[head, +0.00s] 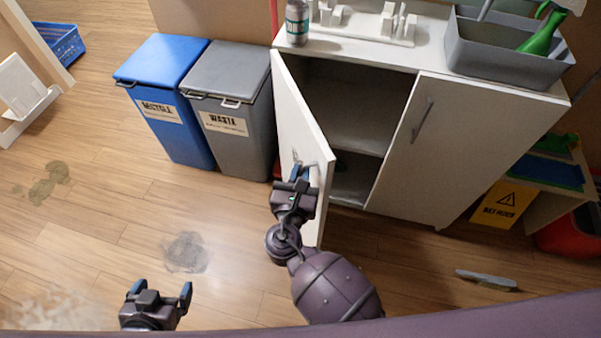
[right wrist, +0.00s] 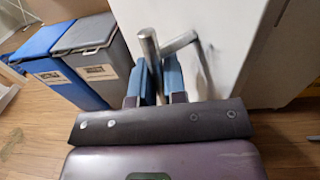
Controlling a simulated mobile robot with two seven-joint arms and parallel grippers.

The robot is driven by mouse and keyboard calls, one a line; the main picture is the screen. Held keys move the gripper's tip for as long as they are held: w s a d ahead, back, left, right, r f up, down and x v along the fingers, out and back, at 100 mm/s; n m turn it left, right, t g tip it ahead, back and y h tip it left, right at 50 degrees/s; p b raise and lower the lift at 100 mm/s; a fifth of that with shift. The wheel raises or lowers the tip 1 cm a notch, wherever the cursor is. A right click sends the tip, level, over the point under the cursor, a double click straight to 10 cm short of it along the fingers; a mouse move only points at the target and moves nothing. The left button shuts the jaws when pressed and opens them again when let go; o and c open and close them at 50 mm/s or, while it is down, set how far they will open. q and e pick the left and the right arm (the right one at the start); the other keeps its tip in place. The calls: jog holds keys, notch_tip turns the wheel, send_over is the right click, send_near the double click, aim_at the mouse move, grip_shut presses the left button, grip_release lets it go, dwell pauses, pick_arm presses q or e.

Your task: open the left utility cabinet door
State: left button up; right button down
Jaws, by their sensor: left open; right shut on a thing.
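The white utility cabinet has its left door (head: 296,135) swung well open toward me, and shelves show inside. The right door (head: 453,150) is closed, with a metal bar handle. My right gripper (head: 300,178) is at the left door's outer face, shut on the left door's handle (head: 311,165). In the right wrist view the metal handle (right wrist: 150,48) stands between the blue fingers, beside the white door panel (right wrist: 228,45). My left gripper (head: 159,291) is open and empty, low over the floor at the bottom left.
A blue recycling bin (head: 168,115) and a grey waste bin (head: 237,115) stand left of the open door. A spray bottle (head: 543,32) sits in a grey caddy (head: 500,55) on the cabinet top. A yellow wet-floor sign (head: 500,204) is at right. Floor stains (head: 186,252) show in front.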

dwell(0.3)
jog(key=c, duration=1.2)
grip_release()
jog(key=shift+s, duration=0.15)
jog(key=v, duration=1)
jog(key=shift+s+p, duration=0.25)
jog(key=shift+p, duration=0.2)
jog(key=shift+a, duration=0.1)
